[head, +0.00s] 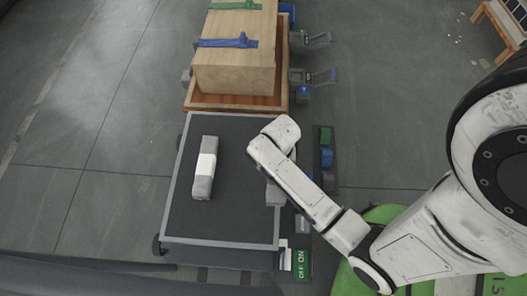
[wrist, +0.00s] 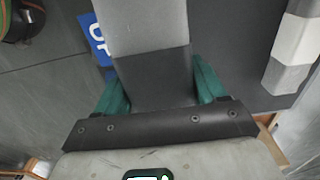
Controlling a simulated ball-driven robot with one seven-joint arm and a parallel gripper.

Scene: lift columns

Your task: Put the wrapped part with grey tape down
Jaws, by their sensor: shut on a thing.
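My gripper (wrist: 161,92) has teal fingers, shut on the wrapped part with grey tape (wrist: 145,25). The part is light grey with a dark grey band between the fingers; its near end is hidden by my gripper. In the head view my arm hides most of my gripper, near the right edge of a dark-topped cart (head: 240,150) with a pale rim. Whether the held part touches the cart top, I cannot tell. Another wrapped part, with white tape (head: 206,166), lies on the cart's left half and shows at the right of the wrist view (wrist: 293,38).
A wooden crate (head: 236,65) with green and blue straps stands on an orange-brown pallet (head: 240,103) behind the cart. Small coloured blocks (head: 326,157) sit right of the cart. A green OFF/ON sign (head: 302,262) is at its front right. The cart's middle is clear.

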